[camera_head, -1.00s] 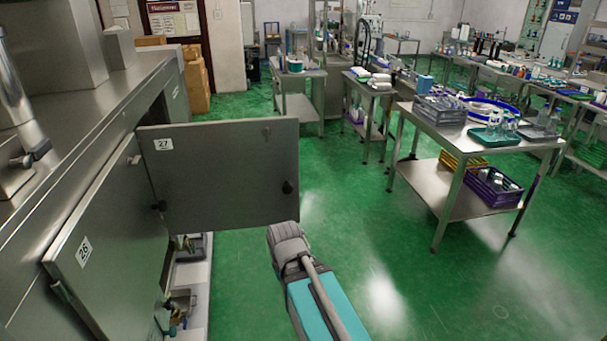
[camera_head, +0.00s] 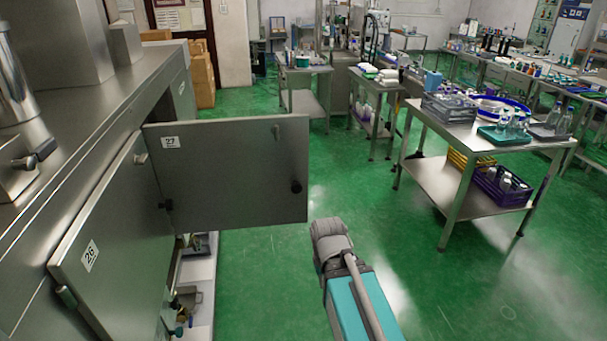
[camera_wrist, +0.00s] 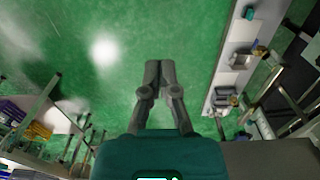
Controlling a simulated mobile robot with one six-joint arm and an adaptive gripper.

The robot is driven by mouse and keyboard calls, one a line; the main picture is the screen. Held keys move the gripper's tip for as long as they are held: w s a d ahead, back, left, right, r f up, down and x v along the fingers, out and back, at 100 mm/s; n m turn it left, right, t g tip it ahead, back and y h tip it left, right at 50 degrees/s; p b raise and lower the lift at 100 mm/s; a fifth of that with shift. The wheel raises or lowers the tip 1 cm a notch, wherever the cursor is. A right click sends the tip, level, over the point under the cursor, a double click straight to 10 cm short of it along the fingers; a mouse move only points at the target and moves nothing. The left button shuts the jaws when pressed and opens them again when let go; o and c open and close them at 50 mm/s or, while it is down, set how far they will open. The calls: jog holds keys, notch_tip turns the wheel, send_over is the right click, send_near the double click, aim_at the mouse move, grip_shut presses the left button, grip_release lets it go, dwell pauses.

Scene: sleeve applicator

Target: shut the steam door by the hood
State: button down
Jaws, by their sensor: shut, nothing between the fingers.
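A grey metal door labelled 27 (camera_head: 235,180) stands swung open from the steel cabinet under the counter, with a dark knob near its free edge. A second metal door, labelled 26 (camera_head: 115,245), is nearer at the left; it looks ajar. Neither carries a readable steam mark. My arm's grey end (camera_head: 330,240) is right of door 27's free edge and apart from it in the picture; the fingers are hidden there. In the wrist view my gripper (camera_wrist: 160,70) is shut and empty above green floor. A grey-brown panel (camera_wrist: 275,158), perhaps a door, shows at lower right.
The steel counter (camera_head: 110,105) runs along the left. A pale low shelf with fittings (camera_head: 200,290) shows below the doors. A steel trolley (camera_head: 440,180) with crates and bottles stands at right. Green floor (camera_head: 270,270) is clear between.

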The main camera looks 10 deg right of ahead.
jog(key=w+r+t+p, duration=0.4)
jog(key=w+r+p, duration=1.7)
jog(key=r+p, duration=0.3)
notch_tip(320, 180, up, 2)
jog(key=shift+w+p, duration=0.25)
jog(key=shift+p, duration=0.1)
jog(key=shift+f, duration=0.15)
jog(key=b, duration=0.9)
send_over(304, 183)
jog(key=s, duration=0.2)
jog(key=shift+f, duration=4.55)
